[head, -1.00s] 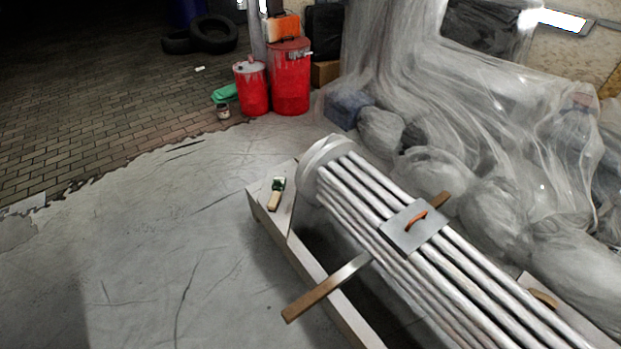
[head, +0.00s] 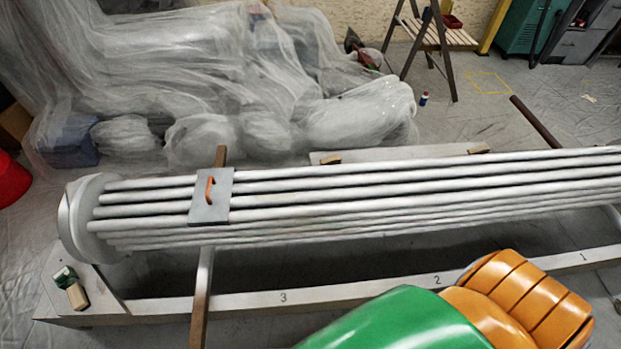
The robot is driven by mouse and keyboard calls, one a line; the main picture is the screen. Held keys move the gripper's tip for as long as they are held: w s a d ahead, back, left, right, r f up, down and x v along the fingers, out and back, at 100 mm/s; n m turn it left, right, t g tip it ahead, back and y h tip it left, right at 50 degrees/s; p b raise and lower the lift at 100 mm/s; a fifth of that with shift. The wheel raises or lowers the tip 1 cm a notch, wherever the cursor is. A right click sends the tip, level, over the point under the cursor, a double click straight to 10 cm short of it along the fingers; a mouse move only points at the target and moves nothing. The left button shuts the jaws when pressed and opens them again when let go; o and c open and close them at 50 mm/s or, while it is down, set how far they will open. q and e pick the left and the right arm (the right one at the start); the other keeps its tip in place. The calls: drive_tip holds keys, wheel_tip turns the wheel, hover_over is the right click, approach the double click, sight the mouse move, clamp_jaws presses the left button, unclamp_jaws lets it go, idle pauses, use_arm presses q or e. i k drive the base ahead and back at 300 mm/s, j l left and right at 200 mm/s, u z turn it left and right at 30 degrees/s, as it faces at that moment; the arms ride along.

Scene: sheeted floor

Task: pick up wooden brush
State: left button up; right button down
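A small block-like piece, apparently the wooden brush (head: 77,295), has a pale wooden end and a dark green and white end. It lies on the near left end of the pale wooden frame (head: 58,300), by the round end of the pipe bundle. I cannot make out its bristles. Two small wooden pieces lie on the far plank, one (head: 330,159) at its left end and one (head: 479,149) further right; they are too small to identify.
A long bundle of silvery pipes (head: 400,196) crosses the view, with a grey plate (head: 211,196) on it. A wooden bar (head: 202,300) juts toward me. Plastic-sheeted heaps (head: 200,80) stand behind.

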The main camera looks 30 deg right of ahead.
sight(79, 300)
drive_tip(key=u, duration=1.4)
